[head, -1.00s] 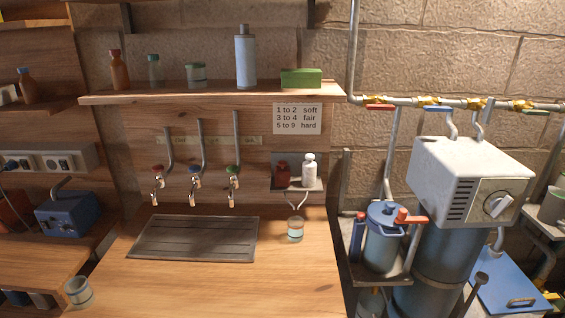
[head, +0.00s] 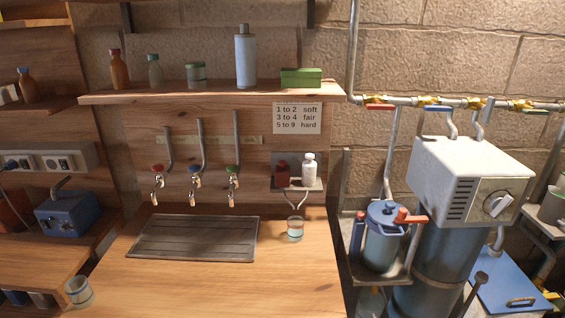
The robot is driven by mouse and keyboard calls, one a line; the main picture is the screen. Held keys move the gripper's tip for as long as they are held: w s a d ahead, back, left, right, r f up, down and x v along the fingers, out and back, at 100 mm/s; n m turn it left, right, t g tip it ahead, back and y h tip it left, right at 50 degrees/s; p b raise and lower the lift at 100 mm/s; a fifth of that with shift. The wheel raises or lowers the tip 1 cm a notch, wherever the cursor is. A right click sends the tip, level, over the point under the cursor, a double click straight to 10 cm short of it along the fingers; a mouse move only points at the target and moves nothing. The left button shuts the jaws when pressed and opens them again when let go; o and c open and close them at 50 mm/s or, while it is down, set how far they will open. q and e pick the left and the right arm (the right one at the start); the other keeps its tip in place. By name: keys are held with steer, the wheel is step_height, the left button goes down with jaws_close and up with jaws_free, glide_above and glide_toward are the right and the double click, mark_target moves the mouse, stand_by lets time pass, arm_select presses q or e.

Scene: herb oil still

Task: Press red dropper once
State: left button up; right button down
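The red dropper (head: 283,175) stands upright on a small wall bracket (head: 300,188), to the left of a white dropper (head: 309,168). Two thin spouts (head: 294,201) come together below the bracket. A small glass (head: 295,229) with a band around it stands on the wooden counter under the spouts. Its contents are too small to tell. Neither of my grippers shows in the head view.
Taps with red (head: 157,168), blue and green handles hang over a dark drain tray (head: 193,238). Another glass (head: 79,291) stands at the counter's left. A sign (head: 297,118) hangs above the droppers. A blue-lidded vessel (head: 383,236) stands right. The front counter is clear.

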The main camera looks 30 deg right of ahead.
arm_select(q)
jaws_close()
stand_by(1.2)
